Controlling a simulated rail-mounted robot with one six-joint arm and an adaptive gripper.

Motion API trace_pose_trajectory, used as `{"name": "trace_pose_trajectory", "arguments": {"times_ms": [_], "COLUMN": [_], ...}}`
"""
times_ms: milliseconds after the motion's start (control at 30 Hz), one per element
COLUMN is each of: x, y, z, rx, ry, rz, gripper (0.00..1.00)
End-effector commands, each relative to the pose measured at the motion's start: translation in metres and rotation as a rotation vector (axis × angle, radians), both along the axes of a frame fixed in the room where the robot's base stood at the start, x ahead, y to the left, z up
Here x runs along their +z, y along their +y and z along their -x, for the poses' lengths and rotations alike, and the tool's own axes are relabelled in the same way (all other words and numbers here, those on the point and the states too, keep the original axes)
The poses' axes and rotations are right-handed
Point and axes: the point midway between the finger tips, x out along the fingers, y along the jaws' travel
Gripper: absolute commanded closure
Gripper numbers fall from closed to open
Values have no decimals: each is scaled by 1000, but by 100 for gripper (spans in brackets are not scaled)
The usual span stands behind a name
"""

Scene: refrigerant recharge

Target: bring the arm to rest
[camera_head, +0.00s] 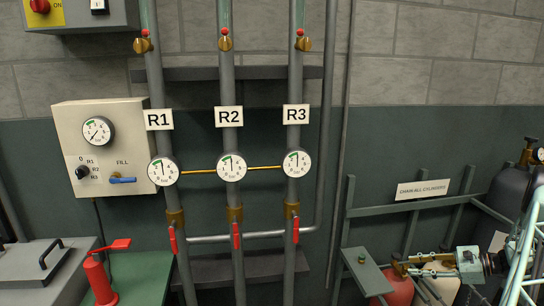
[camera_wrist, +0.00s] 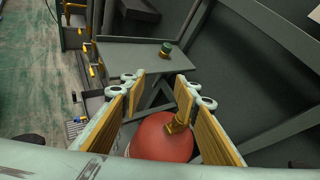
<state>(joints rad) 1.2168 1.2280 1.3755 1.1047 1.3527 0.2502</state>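My gripper (camera_head: 402,265) is at the lower right in the head view, above the cylinder rack. In the wrist view, its two padded fingers (camera_wrist: 158,88) stand well apart with nothing held between them. A red cylinder (camera_wrist: 160,138) with a brass valve (camera_wrist: 177,124) lies below and beyond the fingers. The cylinder (camera_head: 400,291) also shows in the head view, partly hidden under the gripper. I cannot tell the exact gap between the gripper and the valve.
A small green shelf (camera_head: 368,274) with a green-topped brass fitting (camera_wrist: 165,49) is close to the fingertips. Green rack rails (camera_head: 410,207) and a dark cylinder (camera_head: 508,188) stand near the arm. Pipes R1, R2 and R3 (camera_head: 296,80) with gauges and red-handled valves are to the left.

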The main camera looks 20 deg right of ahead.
Motion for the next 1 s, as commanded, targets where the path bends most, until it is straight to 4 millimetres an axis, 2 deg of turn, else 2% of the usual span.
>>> {"name": "trace_pose_trajectory", "arguments": {"times_ms": [33,433,1000], "x": [11,83,180], "y": [8,68,166], "z": [-7,-43,-74], "rx": [21,171,382], "ry": [3,28,48], "rz": [15,116,269], "gripper": [72,72,72]}}
